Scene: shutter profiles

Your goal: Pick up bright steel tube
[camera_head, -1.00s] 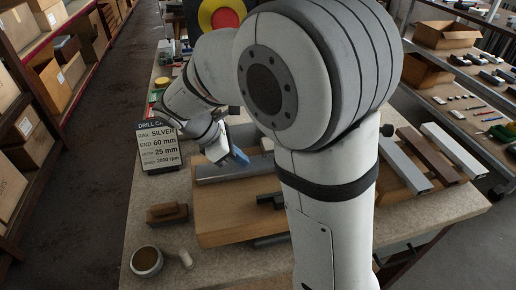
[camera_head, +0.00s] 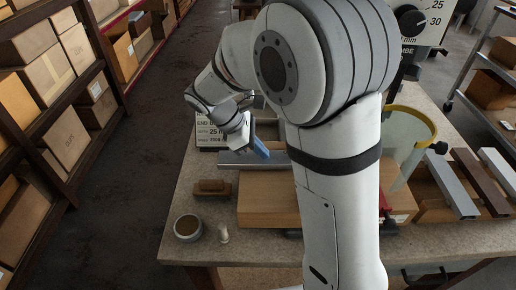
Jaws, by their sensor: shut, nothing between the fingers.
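No single piece is clearly the bright steel tube. A pale grey bar (camera_head: 240,160) lies along the back of a wooden block (camera_head: 265,208) on the bench. At the right, a silver-grey profile (camera_head: 452,186) and a lighter silver profile (camera_head: 498,170) lie with a dark brown profile (camera_head: 479,182) between them. My gripper (camera_head: 261,151), with blue fingers, is shut and empty. It appears over or beside the pale grey bar; whether it touches cannot be told. My arm hides the middle of the bench.
A brown brush-like block (camera_head: 211,188), a round cup (camera_head: 187,228) and a small pale peg (camera_head: 224,234) stand at the bench's front left. A sign (camera_head: 208,133) is partly hidden behind my arm. Shelves with boxes line the left.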

